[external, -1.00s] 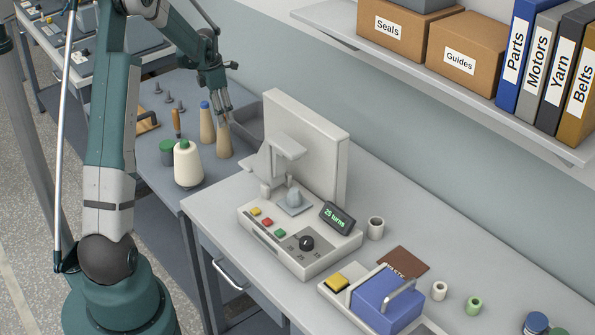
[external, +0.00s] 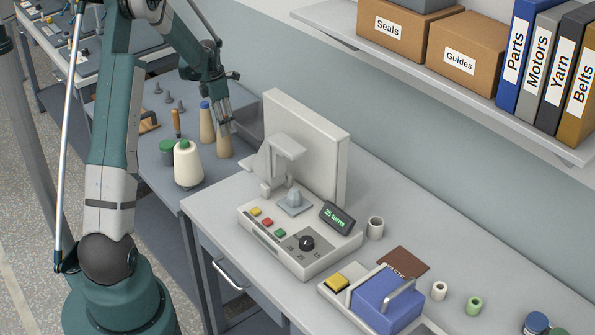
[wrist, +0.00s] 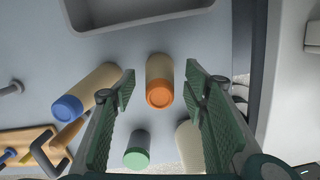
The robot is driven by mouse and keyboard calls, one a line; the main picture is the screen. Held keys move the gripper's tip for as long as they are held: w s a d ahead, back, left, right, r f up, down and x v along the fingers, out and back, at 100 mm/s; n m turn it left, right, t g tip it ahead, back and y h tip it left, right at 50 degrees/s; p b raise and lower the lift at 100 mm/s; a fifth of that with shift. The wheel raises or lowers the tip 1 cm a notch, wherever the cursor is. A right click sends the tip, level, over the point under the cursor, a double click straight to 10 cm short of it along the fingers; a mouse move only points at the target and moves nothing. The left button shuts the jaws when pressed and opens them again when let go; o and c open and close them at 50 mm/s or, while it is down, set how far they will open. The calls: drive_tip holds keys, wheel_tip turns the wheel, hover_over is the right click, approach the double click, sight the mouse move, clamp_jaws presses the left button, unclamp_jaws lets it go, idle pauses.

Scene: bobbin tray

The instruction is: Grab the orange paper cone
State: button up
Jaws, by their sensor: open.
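The orange paper cone is a tan cone with an orange top (wrist: 159,93), centred between my fingers in the wrist view. In the external view its tan lower body (external: 224,148) stands on the far table, and its top is hidden behind my fingers. My gripper (wrist: 160,78) is open, with one green-padded finger on each side of the cone and visible gaps between. In the external view my gripper (external: 222,124) is at the cone's upper part.
A grey tray (wrist: 135,12) lies beyond. The winder (external: 300,240) stands on the nearer bench at right.

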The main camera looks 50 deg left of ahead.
sight(224, 146)
drive_tip(key=f, duration=0.3)
drive_tip(key=shift+w+f, duration=0.15)
drive_tip(key=shift+w, duration=0.05)
idle(0.4)
drive_tip(key=c, duration=0.8)
